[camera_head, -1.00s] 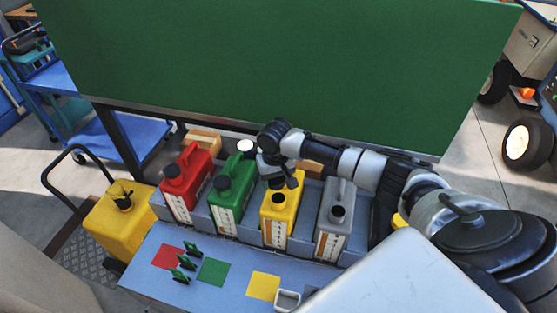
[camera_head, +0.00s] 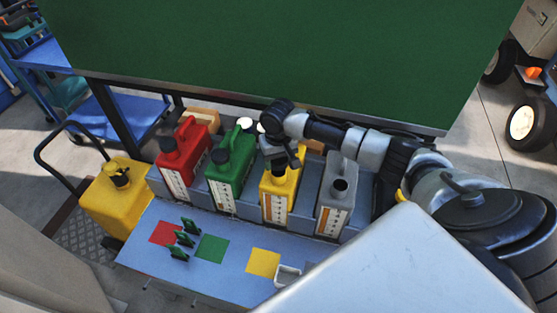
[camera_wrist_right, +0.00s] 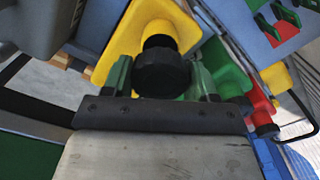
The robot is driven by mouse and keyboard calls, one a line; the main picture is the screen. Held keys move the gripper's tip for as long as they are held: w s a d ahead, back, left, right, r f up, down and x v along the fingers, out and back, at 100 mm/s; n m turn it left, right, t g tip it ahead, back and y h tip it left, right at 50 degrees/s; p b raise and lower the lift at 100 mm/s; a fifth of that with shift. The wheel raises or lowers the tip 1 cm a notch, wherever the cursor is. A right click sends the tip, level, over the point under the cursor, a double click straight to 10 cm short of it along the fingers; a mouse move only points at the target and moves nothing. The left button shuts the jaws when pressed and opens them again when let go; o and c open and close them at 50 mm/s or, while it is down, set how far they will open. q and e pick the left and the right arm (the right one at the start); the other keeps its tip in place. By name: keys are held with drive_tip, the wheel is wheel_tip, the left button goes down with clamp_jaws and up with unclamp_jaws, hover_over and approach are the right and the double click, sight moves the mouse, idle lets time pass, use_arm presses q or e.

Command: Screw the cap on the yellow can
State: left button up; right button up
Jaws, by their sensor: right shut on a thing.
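The yellow can (camera_head: 276,203) stands upright in the rack between the green and grey cans. My right gripper (camera_head: 285,161) is at its top, over the spout. In the right wrist view the gripper (camera_wrist_right: 162,78) is shut on a black cap (camera_wrist_right: 163,72), with a green fingertip on each side. The cap lines up with the dark neck of the yellow can (camera_wrist_right: 125,42) and appears to meet it. How far it sits on the thread cannot be told. My left gripper is not in view.
The red can (camera_head: 183,165), green can (camera_head: 232,172) and grey can (camera_head: 338,196) stand in the same rack. Another yellow can (camera_head: 117,205) is at left.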

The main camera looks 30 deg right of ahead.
drive_tip(key=shift+f, duration=0.75)
idle(0.3)
drive_tip(key=shift+f+p, duration=0.35)
drive_tip(key=shift+f, duration=0.4)
idle(0.8)
